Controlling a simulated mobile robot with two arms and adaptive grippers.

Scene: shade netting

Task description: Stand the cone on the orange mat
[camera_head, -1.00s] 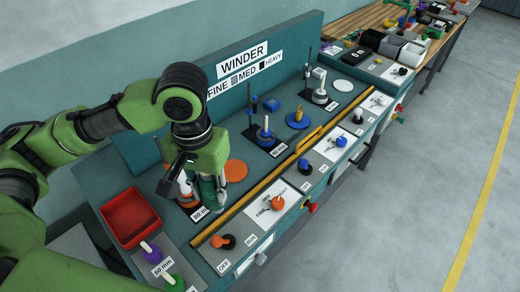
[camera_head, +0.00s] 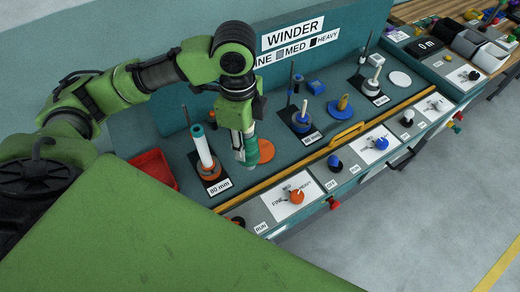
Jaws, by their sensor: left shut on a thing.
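My left gripper (camera_head: 242,155) points down over the bench and is shut on a teal cone (camera_head: 251,146), which the fingers partly hide. The round orange mat (camera_head: 266,151) lies flat on the bench just right of and behind the cone. The cone overlaps the mat's left edge in this view; I cannot tell whether it touches the mat or the bench. My right gripper is not in view.
Left of the gripper, a white tube with a teal top (camera_head: 202,148) stands on an orange base by the 80 mm label. A red tray (camera_head: 152,168) is further left. A blue-based spindle (camera_head: 302,121) stands right. A yellow rail (camera_head: 340,140) runs along the front.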

